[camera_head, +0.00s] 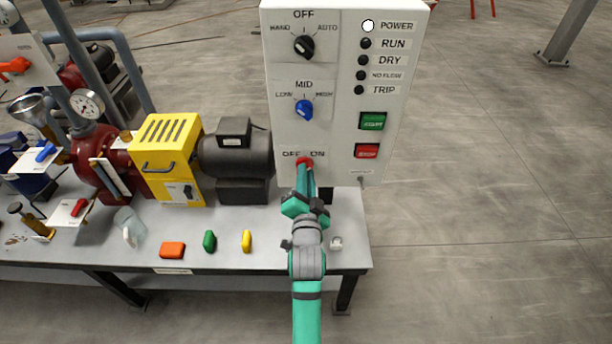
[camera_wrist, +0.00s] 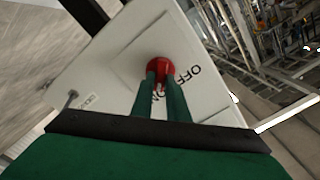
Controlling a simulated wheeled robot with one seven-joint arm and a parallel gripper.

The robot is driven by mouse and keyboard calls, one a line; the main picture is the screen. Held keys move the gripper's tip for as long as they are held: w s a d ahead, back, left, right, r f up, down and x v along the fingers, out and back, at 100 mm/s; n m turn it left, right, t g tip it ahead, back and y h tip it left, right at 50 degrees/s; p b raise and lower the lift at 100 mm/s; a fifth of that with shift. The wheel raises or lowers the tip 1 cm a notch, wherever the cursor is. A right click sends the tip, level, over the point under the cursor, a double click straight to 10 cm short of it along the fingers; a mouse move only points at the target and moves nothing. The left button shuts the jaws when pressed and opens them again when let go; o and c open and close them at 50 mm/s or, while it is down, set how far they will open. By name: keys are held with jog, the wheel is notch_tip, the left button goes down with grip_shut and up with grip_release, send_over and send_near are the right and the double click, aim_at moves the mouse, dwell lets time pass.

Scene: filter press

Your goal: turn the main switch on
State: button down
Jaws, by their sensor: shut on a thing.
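The main switch is a red rotary knob (camera_head: 305,162) between the OFF and ON marks low on the white control panel (camera_head: 345,30). The red knob also shows in the wrist view (camera_wrist: 160,69), close to the gripper. My gripper (camera_head: 305,172) reaches up to the panel from below, and its green fingers are shut on the red knob. The fingers (camera_wrist: 163,84) also show in the wrist view, one on each side of the knob's lower part. They cover part of the knob, so its exact angle is hard to tell. The POWER lamp (camera_head: 368,26) is white and looks lit.
Above the switch are a blue MID knob (camera_head: 304,109) and a black OFF knob (camera_head: 303,46). Green START (camera_head: 372,121) and red STOP (camera_head: 367,151) buttons sit at the right. A yellow-guarded pump (camera_head: 168,160) and small coloured pieces stand on the bench (camera_head: 300,262).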

jog(key=shift+d, duration=0.1)
jog(key=c, duration=1.7)
grip_release()
jog(key=s, duration=1.1)
jog(key=s+f+n, duration=0.2)
jog(key=s+f, duration=0.5)
jog(key=s, duration=0.1)
jog(key=s+f+n+g, duration=0.1)
jog(key=s+n, duration=0.1)
jog(key=s, duration=0.7)
jog(key=s+f+n, duration=0.2)
jog(key=s, duration=0.7)
jog(key=s+f+n+g, duration=0.1)
jog(key=s+f+n, duration=0.1)
jog(key=s, duration=0.7)
jog(key=shift+s+a+n+g, duration=0.3)
jog(key=shift+s+n, duration=0.1)
jog(key=shift+n, duration=0.2)
